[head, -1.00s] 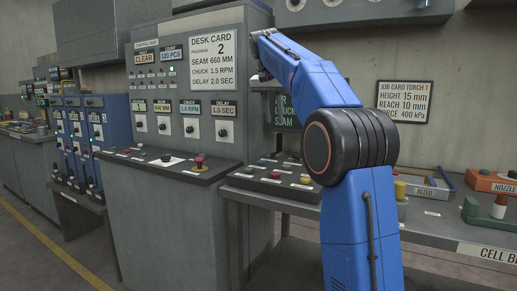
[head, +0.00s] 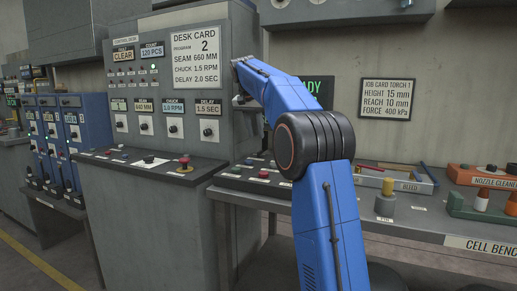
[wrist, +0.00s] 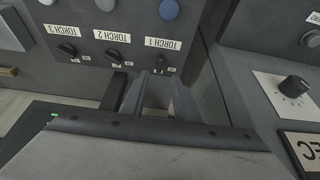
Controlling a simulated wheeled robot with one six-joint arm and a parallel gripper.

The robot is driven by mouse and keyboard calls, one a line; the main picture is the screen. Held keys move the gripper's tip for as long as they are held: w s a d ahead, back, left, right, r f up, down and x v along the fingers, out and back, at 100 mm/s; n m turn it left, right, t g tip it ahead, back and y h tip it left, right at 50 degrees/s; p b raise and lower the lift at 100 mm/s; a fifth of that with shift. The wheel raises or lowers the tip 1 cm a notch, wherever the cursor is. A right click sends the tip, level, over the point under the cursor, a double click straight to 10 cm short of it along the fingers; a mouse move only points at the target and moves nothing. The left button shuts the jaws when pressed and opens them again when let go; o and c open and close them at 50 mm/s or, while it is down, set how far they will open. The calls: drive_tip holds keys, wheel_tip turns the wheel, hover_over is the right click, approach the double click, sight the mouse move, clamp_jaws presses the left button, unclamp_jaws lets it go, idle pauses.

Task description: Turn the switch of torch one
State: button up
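The wrist view is upside down. It shows a grey panel with a row of black rotary switches labelled TORCH 1, TORCH 2 and TORCH 3. The torch one switch (wrist: 161,64) is beneath its white label (wrist: 163,43) in the picture. My gripper (wrist: 160,82) is open and empty, its two fingers pointing at the panel on either side of the torch one switch. I cannot tell whether they touch it.
The torch two switch (wrist: 114,56) and torch three switch (wrist: 67,50) sit alongside. A cabinet side with a dial (wrist: 294,86) stands close on the right in the wrist view. The control desk (head: 150,160) and bench (head: 440,222) flank my arm in the head view.

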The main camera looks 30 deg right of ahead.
sight(260, 151)
drive_tip(key=x, duration=0.8)
drive_tip(key=shift+f, duration=0.1)
clamp_jaws()
